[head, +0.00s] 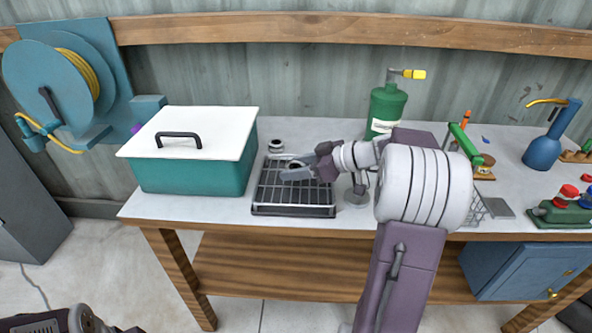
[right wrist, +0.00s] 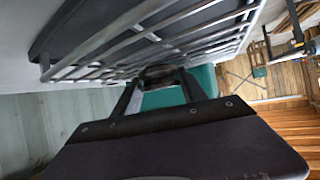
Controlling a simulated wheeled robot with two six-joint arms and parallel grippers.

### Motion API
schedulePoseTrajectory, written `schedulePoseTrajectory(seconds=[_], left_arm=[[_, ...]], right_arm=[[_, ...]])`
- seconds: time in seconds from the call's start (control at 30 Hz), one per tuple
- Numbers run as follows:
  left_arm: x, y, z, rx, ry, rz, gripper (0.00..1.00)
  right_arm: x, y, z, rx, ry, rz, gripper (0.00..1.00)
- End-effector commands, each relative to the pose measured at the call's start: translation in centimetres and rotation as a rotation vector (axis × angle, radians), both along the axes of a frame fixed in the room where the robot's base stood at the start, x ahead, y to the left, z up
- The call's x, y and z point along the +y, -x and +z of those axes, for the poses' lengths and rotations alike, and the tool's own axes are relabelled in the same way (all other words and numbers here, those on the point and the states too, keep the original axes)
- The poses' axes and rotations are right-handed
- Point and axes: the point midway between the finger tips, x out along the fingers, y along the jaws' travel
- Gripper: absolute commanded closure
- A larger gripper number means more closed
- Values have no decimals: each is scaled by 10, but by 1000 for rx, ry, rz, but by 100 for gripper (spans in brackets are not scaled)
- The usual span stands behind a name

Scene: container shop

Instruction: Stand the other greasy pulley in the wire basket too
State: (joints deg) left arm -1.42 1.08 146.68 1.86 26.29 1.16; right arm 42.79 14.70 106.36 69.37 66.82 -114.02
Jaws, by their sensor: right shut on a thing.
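My right gripper (head: 291,171) is over the back part of a black tray with a wire rack (head: 293,196). It is shut on a small dark ring-like piece, apparently a greasy pulley (head: 296,163), largely hidden by the fingers. In the right wrist view the two fingers (right wrist: 160,82) close on something dark beside the rack's bars (right wrist: 150,35). Whether the piece touches the rack, I cannot tell. Another small round dark and pale piece (head: 276,146) sits on the table behind the rack. A wire basket (head: 478,209) shows partly behind my right arm.
A teal box with a white lid (head: 195,130) stands close left of the rack. A green pump bottle (head: 385,108) stands behind my right arm. A blue can (head: 545,148) and a green holder with red and blue knobs (head: 562,209) are at right.

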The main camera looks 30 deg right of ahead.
Motion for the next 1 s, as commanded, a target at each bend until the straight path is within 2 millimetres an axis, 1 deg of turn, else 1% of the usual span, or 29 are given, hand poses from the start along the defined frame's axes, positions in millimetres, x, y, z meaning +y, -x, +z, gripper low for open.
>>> schedulePoseTrajectory(seconds=[0.2,0.37,0.4,0.43,0.47,0.73,0.87,0.93,1.0], left_arm=[[0,0,0,0,0,0,64],[0,0,-6,0,0,0,64],[0,0,-5,0,0,0,64],[0,0,-4,0,0,0,64],[0,0,-4,0,0,0,64],[0,0,-4,0,0,0,64],[0,0,5,0,0,0,64],[0,0,3,0,0,0,64],[0,0,5,0,0,0,64]], right_arm=[[0,0,1,-2,1,0,95],[0,0,-4,-1,0,0,95],[0,0,-2,0,0,0,42],[0,0,-2,0,0,0,33],[0,0,-2,0,0,0,28],[0,0,-2,0,0,0,28],[0,0,5,0,0,0,28],[-7,8,8,-2,3,-4,28],[-15,18,15,-3,2,-6,28]])
